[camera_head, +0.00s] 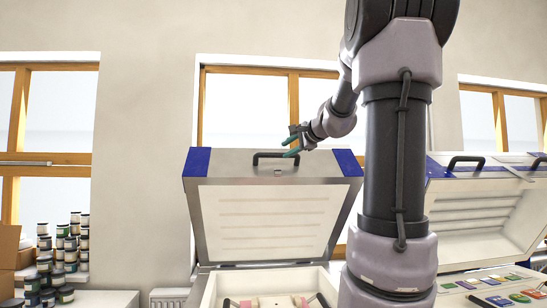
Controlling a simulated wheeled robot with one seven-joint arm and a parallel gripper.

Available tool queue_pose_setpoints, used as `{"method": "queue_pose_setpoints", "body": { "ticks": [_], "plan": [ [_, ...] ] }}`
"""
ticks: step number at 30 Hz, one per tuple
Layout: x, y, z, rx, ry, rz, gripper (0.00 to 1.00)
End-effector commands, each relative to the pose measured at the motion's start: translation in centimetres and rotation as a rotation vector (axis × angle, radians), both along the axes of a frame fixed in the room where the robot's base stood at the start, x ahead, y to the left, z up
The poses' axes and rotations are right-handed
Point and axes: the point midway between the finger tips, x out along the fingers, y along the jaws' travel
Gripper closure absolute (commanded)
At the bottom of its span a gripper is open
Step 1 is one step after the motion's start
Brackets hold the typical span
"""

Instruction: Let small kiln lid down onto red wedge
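A kiln lid (265,219) with blue corners stands raised at the centre, its pale inner side facing me; I take it for the small kiln's lid. Its black handle (270,155) is on the top edge. My gripper (286,147) is at the handle's right end, its two teal fingers apart. I cannot tell whether they touch the handle or surround it. The kiln body (208,289) is below, cut off by the picture's lower edge. Small pinkish pieces show inside it; I cannot make out a red wedge.
A second kiln with a raised lid (482,209) stands at the right, with coloured tiles (497,300) in front. Stacked jars (62,255) and a cardboard box (8,248) are at the left. My arm crosses the view right of centre and hides what is behind it.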

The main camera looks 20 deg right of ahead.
Motion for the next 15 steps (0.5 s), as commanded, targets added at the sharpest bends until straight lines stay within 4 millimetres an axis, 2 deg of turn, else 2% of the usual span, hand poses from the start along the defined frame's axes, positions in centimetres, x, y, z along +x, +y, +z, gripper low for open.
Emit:
{"method": "queue_pose_setpoints", "body": {
  "ticks": [1, 4, 8, 15],
  "plan": [
    [0.6, -1.1, 0.4, 0.021, -0.014, -0.025, 0.60],
    [1.5, -1.9, 0.7, 0.043, -0.026, -0.045, 0.60],
    [3.2, -1.7, 0.2, 0.045, -0.027, -0.046, 0.60],
    [7.6, -1.1, -0.9, 0.044, -0.026, -0.045, 0.60]
  ]
}}
